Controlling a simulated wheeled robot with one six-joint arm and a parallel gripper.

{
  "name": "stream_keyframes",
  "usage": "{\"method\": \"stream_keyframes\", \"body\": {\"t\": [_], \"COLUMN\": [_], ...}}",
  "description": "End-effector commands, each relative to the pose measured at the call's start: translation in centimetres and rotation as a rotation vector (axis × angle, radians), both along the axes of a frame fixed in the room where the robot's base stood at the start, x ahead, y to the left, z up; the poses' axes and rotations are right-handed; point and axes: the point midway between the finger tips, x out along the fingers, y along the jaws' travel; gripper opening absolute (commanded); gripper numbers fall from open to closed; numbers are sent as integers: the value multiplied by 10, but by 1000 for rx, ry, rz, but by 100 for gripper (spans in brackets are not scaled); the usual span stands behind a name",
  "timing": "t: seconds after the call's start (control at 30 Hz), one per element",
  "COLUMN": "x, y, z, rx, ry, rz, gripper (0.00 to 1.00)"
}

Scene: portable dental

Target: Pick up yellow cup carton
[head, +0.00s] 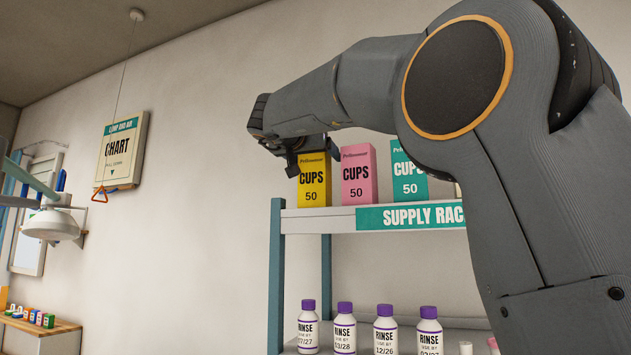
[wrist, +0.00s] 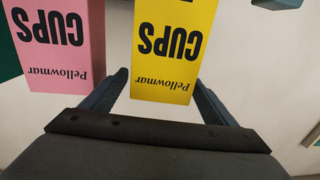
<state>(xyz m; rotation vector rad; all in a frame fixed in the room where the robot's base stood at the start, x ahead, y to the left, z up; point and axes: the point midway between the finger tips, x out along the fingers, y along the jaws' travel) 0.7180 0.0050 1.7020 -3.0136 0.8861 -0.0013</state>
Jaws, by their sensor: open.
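The yellow cup carton (head: 314,186) stands upright at the left end of the rack's top shelf, marked CUPS 50. My gripper (head: 293,167) is at its upper left in the head view, and the arm covers part of the carton's top. In the wrist view the yellow carton (wrist: 172,50) appears upside down. My open gripper (wrist: 161,82) has one finger on each side of the carton's near end there, with a visible gap at the left finger. Whether the right finger touches it I cannot tell.
A pink carton (head: 358,176) stands close to the right of the yellow one, then a teal carton (head: 409,178). The supply rack (head: 340,220) holds several rinse bottles (head: 344,330) on its lower shelf. A chart box (head: 122,150) hangs on the wall at left.

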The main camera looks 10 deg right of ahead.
Motion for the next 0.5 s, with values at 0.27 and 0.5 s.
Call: {"method": "stream_keyframes", "body": {"t": [0.27, 0.5], "x": [0, 0], "y": [1, 1], "z": [-1, 0], "rx": [-1, 0], "ry": [1, 0], "rz": [1, 1], "gripper": [40, 20]}}
